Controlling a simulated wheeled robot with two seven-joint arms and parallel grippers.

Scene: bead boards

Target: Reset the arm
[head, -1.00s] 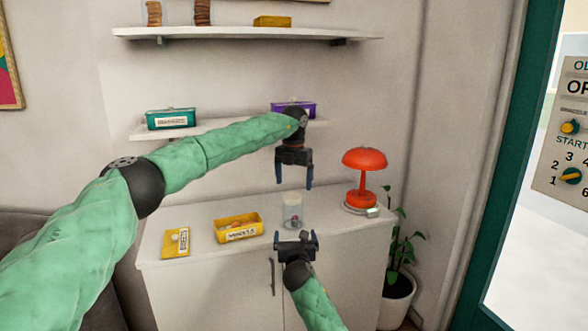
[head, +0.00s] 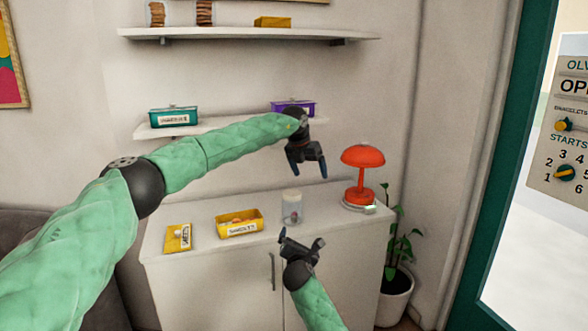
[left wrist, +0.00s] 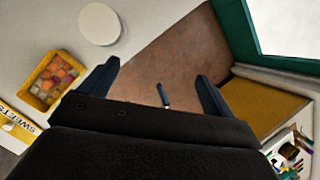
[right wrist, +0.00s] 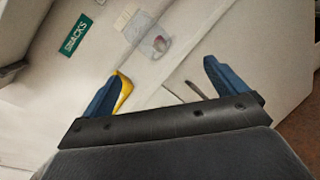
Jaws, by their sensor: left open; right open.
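My left gripper (head: 308,174) hangs open and empty above the white cabinet top, in front of the wall and up and right of the clear jar (head: 291,207). Its two blue fingers stand apart in the left wrist view (left wrist: 157,72), with nothing between them held. My right gripper (head: 300,238) is lower, at the cabinet's front edge, just below the jar in the head view. It is open and empty, and its fingers also stand apart in the right wrist view (right wrist: 163,72).
The cabinet top (head: 195,212) holds a yellow lid (head: 177,238), a yellow box (head: 239,224) of sweets and a red lamp (head: 362,158). A teal box (head: 173,117) and a purple box (head: 293,107) sit on the lower shelf. A potted plant (head: 394,295) stands at right.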

